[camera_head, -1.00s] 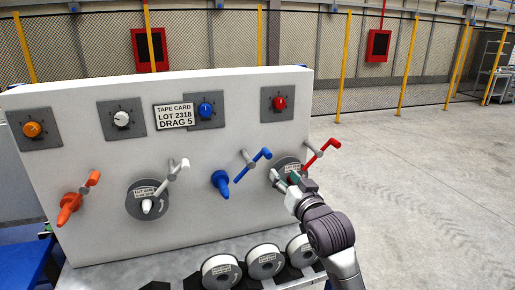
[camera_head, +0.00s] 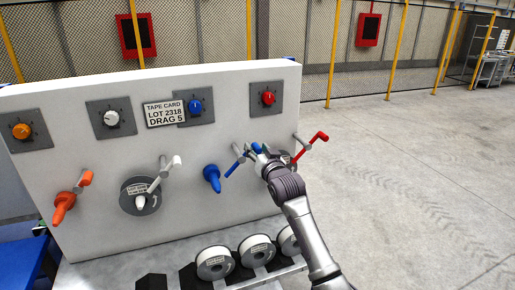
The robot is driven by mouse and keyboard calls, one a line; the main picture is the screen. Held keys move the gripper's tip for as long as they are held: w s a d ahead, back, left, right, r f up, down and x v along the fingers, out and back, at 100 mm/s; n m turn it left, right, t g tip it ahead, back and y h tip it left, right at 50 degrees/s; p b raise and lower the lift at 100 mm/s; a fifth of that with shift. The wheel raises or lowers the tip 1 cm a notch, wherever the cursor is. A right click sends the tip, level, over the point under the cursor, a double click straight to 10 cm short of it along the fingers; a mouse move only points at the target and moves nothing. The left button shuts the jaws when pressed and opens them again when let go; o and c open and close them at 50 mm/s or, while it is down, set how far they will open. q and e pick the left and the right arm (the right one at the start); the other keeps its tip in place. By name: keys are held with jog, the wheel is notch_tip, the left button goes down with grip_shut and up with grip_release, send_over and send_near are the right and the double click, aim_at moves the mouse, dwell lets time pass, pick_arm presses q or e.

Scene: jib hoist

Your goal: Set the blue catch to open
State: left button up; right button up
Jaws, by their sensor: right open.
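The blue catch is a thin bar (camera_head: 233,168) on a grey post in the white panel (camera_head: 90,222), right of the blue cone-shaped spindle (camera_head: 212,178). It slants from lower left to upper right. My right gripper (camera_head: 256,149) is open at the upper right end of the blue catch, with a bit of blue showing at its fingers. It partly hides that end, and I cannot tell whether it touches it. My left gripper is not in view.
The red catch (camera_head: 312,145) sticks out just right of my right gripper. The white catch (camera_head: 165,172) and orange catch (camera_head: 85,178) are farther left. A blue dial (camera_head: 195,106) is above. White reels (camera_head: 215,263) stand below the panel. Open floor lies right.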

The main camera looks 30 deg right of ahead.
grip_shut()
dwell(0.5)
